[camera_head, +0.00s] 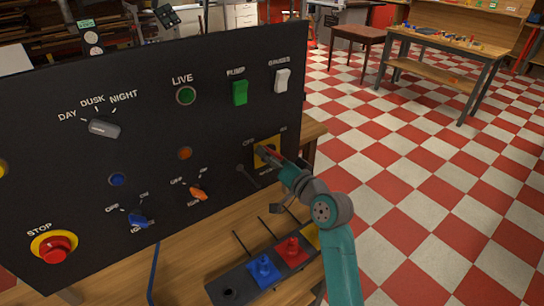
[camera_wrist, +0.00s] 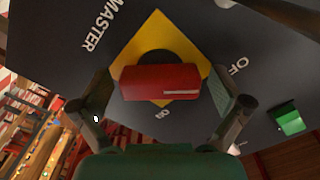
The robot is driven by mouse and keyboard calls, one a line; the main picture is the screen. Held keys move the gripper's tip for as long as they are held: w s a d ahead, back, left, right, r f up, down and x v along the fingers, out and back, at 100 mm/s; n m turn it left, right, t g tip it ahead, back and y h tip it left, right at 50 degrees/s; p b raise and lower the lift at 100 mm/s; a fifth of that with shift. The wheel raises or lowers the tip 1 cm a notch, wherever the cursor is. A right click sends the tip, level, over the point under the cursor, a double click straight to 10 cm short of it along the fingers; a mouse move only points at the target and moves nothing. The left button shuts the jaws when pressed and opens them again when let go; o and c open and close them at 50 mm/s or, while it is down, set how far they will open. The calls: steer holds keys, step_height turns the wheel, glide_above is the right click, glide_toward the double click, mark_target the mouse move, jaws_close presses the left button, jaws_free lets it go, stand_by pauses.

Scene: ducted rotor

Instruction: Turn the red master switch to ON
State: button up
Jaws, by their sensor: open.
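The red master switch handle (camera_wrist: 160,82) sits on a yellow square plate (camera_wrist: 155,33) on the black panel. In the wrist view its bar lies nearly level, with a white mark toward its right end, on the side of the OFF label (camera_wrist: 238,65). The ON label (camera_wrist: 163,113) is below it. My gripper (camera_wrist: 165,88) is open, with one finger beyond each end of the handle; I cannot tell whether either touches. In the head view my gripper (camera_head: 279,166) is at the panel's lower right and hides most of the switch; part of the yellow plate (camera_head: 262,147) shows.
The panel also carries a green pump switch (camera_head: 240,92), a white switch (camera_head: 282,80), a grey selector (camera_head: 104,127), blue and orange knobs and a red stop button (camera_head: 54,249). A tray with coloured pieces (camera_head: 264,269) lies below my arm.

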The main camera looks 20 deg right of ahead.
steer(key=c, duration=1.1)
steer(key=shift+m, duration=0.3)
steer(key=m, duration=0.3)
steer(key=shift+m, duration=0.3)
steer(key=m, duration=0.4)
steer(key=shift+r+m, duration=0.1)
steer(key=shift+m, duration=0.2)
steer(key=m, duration=0.9)
